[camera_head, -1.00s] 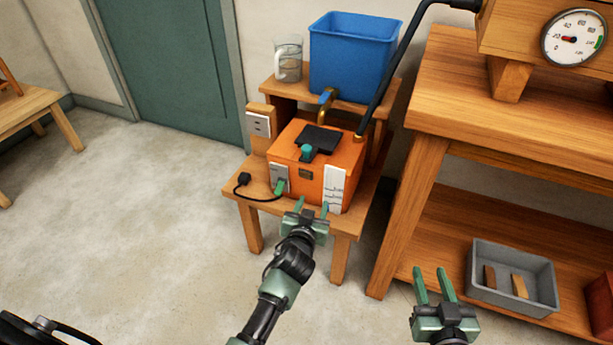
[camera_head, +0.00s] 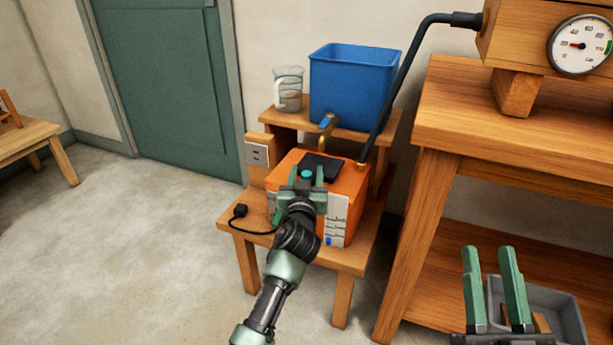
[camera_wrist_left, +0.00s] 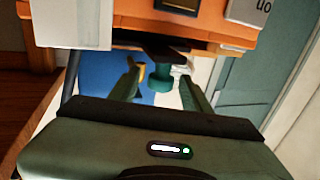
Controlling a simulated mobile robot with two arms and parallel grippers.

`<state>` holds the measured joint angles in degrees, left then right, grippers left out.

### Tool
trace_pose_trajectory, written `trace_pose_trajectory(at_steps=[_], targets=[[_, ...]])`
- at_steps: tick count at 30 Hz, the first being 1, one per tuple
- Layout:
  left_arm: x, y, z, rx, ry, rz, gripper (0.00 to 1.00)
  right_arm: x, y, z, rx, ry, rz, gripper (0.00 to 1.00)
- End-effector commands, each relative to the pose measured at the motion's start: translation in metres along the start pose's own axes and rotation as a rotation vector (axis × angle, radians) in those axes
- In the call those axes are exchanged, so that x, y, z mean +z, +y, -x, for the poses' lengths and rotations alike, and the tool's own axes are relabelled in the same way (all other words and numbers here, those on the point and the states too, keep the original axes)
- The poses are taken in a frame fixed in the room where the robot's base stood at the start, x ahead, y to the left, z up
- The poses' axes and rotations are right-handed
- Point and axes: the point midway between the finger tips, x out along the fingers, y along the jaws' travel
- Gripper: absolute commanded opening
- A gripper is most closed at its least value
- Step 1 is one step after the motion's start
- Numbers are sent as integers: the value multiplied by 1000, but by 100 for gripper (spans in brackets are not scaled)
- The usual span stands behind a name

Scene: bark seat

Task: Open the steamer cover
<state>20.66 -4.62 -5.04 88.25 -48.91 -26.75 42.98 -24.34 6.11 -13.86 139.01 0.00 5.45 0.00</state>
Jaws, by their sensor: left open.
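The steamer is an orange box (camera_head: 345,190) on a low wooden stand. Its cover is a dark flat plate (camera_head: 323,166) on top, with a teal knob (camera_head: 306,174) at its near edge. My left gripper (camera_head: 305,180) is open at the front of the box, its fingers near the knob. In the left wrist view the knob (camera_wrist_left: 160,78) shows between the two open fingers, with no clear contact. The cover lies flat on the box. My right gripper (camera_head: 490,252) is open and empty at the lower right, in front of the shelf.
A blue tank (camera_head: 352,88) and a glass jug (camera_head: 289,90) stand on the raised step behind. A black pipe (camera_head: 400,88) rises from the box to the gauge unit. A black plug (camera_head: 240,211) and cord lie on the stand (camera_head: 340,262). A grey tray (camera_head: 560,310) sits on the right shelf.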

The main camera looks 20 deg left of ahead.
Motion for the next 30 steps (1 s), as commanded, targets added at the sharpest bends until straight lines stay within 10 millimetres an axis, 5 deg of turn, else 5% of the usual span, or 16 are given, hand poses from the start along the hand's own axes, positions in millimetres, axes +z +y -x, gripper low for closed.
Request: trace_pose_trajectory(at_steps=[8, 13, 30], targets=[[0, 0, -1, 0, 0, 0, 45, -2, 0, 0, 0, 10, -1, 36], [0, 0, -1, 1, 0, 0, 0, -2, 0, 0, 0, 9, -1, 36], [1, 0, -1, 1, -1, 0, 0, -1, 0, 0, 0, 8, -1, 36]])
